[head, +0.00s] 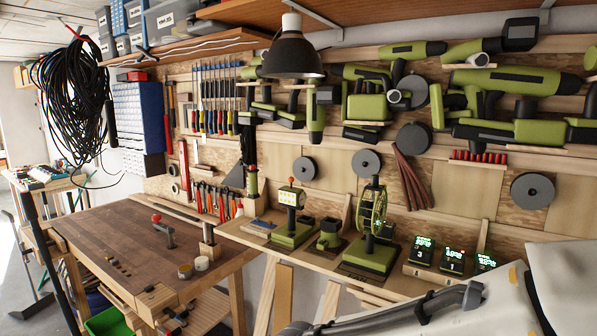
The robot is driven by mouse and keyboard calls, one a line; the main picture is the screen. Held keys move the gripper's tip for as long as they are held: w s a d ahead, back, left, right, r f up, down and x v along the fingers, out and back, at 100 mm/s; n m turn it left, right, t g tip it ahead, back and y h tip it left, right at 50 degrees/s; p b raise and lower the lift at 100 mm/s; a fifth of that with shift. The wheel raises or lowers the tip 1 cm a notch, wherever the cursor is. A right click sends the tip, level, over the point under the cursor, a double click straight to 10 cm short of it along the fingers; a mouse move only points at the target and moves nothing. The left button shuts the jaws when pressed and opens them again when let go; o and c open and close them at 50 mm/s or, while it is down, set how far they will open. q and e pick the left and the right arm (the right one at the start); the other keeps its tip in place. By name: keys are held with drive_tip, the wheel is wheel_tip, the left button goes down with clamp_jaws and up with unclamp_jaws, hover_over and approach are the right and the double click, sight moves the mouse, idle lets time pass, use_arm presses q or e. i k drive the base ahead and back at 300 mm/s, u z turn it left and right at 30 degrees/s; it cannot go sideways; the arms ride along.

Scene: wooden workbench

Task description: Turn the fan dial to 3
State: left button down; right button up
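A green fan (372,210) with a round caged head on a black post stands on the narrow wooden shelf to the right of the middle. Its green base (370,258) sits flat on the shelf. The fan's dial is too small to make out, and I cannot read its setting. Neither of my grippers can be made out in the head view.
A green device with a yellow-white panel (291,196) and a small green holder (329,234) stand left of the fan. Several black boxes with lit green displays (452,259) stand to its right. A black lamp (292,55) hangs above. A wooden workbench (120,235) stands left.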

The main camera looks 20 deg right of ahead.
sight(374, 182)
drive_tip(key=u, duration=0.4)
drive_tip(key=i, duration=1.3)
drive_tip(key=z, duration=0.35)
